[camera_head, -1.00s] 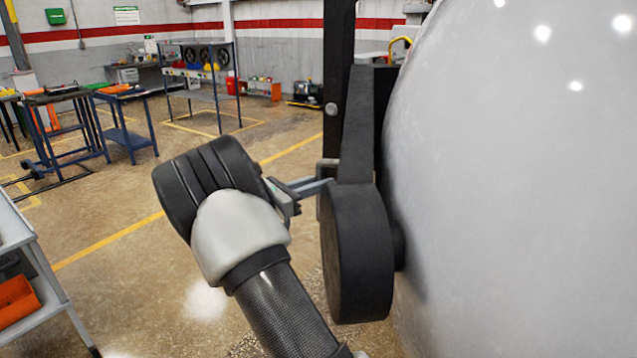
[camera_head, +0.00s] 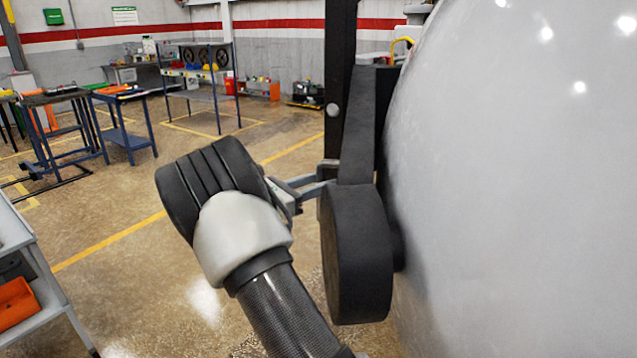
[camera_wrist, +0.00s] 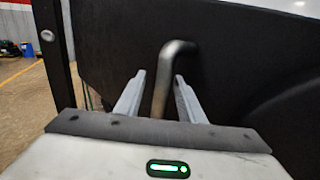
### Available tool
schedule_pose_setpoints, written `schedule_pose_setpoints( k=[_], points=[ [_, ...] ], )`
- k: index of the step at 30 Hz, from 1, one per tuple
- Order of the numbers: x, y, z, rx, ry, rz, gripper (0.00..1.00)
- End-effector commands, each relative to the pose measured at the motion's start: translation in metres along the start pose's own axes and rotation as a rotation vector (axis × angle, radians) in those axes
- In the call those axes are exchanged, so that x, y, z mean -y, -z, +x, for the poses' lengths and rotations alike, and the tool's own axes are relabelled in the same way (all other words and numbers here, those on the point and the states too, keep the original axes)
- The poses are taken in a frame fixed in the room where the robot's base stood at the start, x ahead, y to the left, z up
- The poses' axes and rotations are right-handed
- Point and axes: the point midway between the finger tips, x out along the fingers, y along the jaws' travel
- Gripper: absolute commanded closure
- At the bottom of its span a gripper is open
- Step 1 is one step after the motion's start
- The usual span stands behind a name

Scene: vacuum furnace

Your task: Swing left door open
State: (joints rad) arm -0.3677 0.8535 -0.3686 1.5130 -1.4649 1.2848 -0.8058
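The large pale grey domed door (camera_head: 520,190) fills the right side of the head view. A black arm-shaped bracket (camera_head: 360,240) with a rounded lower end stands at its left edge. A grey bent bar handle (camera_wrist: 172,60) sticks out from the black surface in the wrist view. In the head view it shows small beside the bracket (camera_head: 328,164). My gripper (camera_wrist: 158,88) is open, with one finger on each side of the handle. Gaps show between the bar and both fingers. In the head view the fingertips are partly hidden at the bracket.
A dark upright post (camera_head: 338,80) stands behind the bracket. A grey cart with an orange bin (camera_head: 16,302) is at the lower left. Blue work tables (camera_head: 125,120) and a shelf rack (camera_head: 205,90) stand farther back.

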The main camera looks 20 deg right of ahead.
Motion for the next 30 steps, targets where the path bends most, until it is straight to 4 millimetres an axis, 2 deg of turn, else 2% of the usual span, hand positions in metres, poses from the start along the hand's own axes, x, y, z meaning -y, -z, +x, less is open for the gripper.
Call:
schedule_pose_setpoints(
  k=[6, 11, 24, 30],
  points=[
    [-0.001, 0.001, -0.004, -0.001, -0.003, 0.0, 0.64],
    [-0.002, 0.002, -0.026, -0.001, -0.007, 0.0, 0.64],
    [-0.001, 0.002, -0.131, -0.001, -0.005, 0.0, 0.64],
    [-0.001, 0.001, -0.163, -0.001, -0.002, 0.0, 0.64]
  ],
)
